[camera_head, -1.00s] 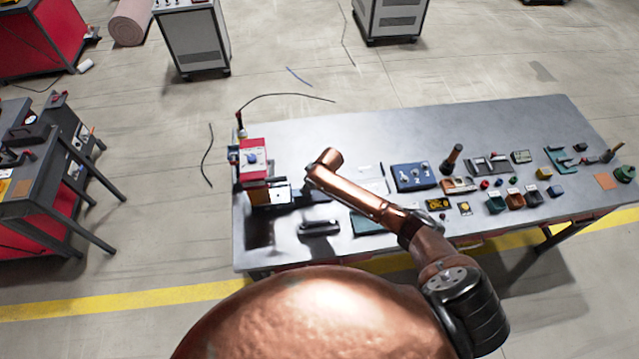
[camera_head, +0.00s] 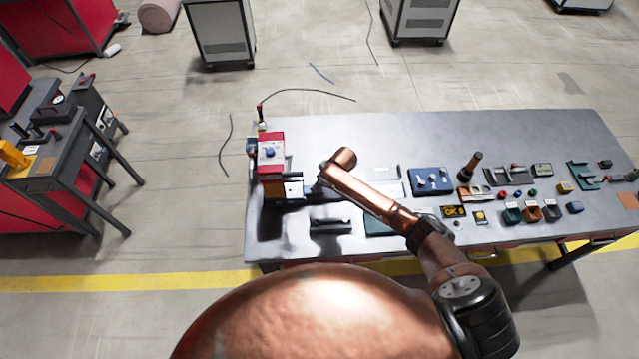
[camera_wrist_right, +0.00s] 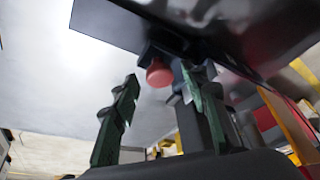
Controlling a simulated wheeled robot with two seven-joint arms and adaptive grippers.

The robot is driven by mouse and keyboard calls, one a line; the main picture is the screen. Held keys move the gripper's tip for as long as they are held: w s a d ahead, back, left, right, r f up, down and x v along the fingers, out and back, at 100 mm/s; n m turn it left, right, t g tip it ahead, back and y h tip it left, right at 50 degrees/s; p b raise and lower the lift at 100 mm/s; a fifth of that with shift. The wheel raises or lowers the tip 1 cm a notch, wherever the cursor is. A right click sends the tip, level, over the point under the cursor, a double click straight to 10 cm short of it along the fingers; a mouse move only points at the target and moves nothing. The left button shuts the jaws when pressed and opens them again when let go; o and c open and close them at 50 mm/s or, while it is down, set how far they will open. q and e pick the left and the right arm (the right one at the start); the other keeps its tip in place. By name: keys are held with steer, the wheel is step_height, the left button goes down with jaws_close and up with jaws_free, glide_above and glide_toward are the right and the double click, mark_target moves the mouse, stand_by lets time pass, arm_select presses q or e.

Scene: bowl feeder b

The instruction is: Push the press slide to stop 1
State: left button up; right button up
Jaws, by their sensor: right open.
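The press (camera_head: 271,150), red with a blue knob on its front, stands at the left end of the workbench. A white plate (camera_head: 293,190) shows low on its right side; I cannot make out the slide or its stop marks. My right arm reaches left across the bench, its wrist just right of the press; its fingers are too small to make out there. In the right wrist view my right gripper (camera_wrist_right: 160,84) is open, fingers apart. A round red knob (camera_wrist_right: 159,74) under a dark plate (camera_wrist_right: 150,25) shows between the fingertips; contact is unclear. My left gripper is out of view.
The grey workbench (camera_head: 400,135) holds a blue panel (camera_head: 430,181) and several small blocks and tools to the right. A black part (camera_head: 330,225) lies in front of the press. The bench's back strip is clear. Another work table (camera_head: 45,150) stands at the left.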

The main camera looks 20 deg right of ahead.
steer(key=v, duration=1.2)
stand_by(0.3)
